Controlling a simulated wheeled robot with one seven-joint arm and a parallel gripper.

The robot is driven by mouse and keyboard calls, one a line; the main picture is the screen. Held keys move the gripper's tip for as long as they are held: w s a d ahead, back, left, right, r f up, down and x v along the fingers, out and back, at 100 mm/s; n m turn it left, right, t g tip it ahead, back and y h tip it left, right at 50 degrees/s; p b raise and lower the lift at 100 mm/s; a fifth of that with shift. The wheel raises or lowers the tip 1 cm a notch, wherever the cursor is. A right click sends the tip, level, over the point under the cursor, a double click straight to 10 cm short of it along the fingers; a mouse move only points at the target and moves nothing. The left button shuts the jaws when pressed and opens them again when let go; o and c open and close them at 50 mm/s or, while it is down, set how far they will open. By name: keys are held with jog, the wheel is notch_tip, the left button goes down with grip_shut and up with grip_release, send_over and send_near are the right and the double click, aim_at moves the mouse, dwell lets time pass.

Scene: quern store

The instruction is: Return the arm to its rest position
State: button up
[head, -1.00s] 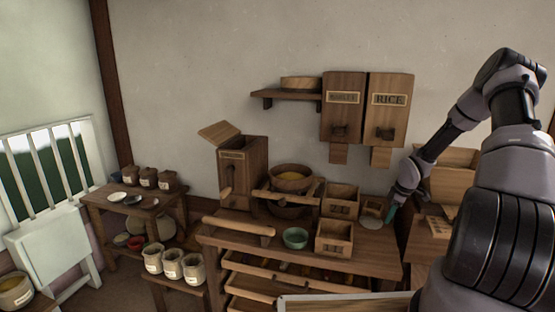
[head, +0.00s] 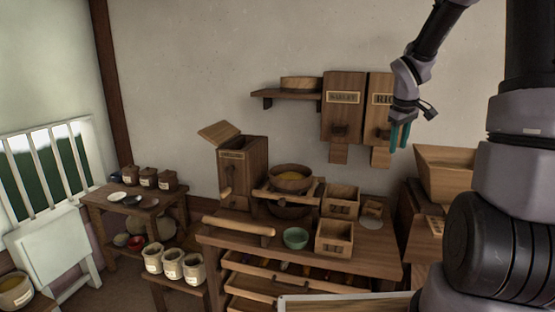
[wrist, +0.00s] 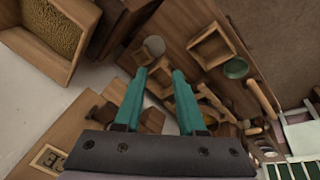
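My gripper (head: 399,147) hangs high at the right in the head view, in front of the RICE box (head: 381,85) on the wall and above the workbench. Its teal fingers point down. In the wrist view the two fingers (wrist: 159,74) stand apart with nothing held between them. My arm is raised and folded along the right side of the head view.
Below, the workbench (head: 375,257) bears small open wooden boxes (head: 334,238), a green bowl (head: 295,238) and a wooden quern. A wooden bin (head: 446,176) stands at the right; grain (wrist: 52,28) shows in a bin in the wrist view. Air around the gripper looks clear.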

jog(key=s+a+r+m+t+y, duration=0.1)
jog(key=s+a+r+m, duration=0.2)
jog(key=s, duration=0.5)
jog(key=s+a+r+m+t+y, duration=0.1)
jog(key=s+a+r+m, duration=0.1)
jog(key=s+a+r, duration=0.3)
jog(key=s+a+r+m+t+y, duration=0.1)
jog(key=s+a+r+m, duration=0.2)
jog(key=s+r, duration=0.4)
jog(key=s+a, duration=0.1)
jog(key=s, duration=0.4)
jog(key=shift+s+a+r+m+t+y, duration=0.15)
jog(key=shift+a+r+m+t+y, duration=0.05)
jog(key=shift+r+m+t+y, duration=0.1)
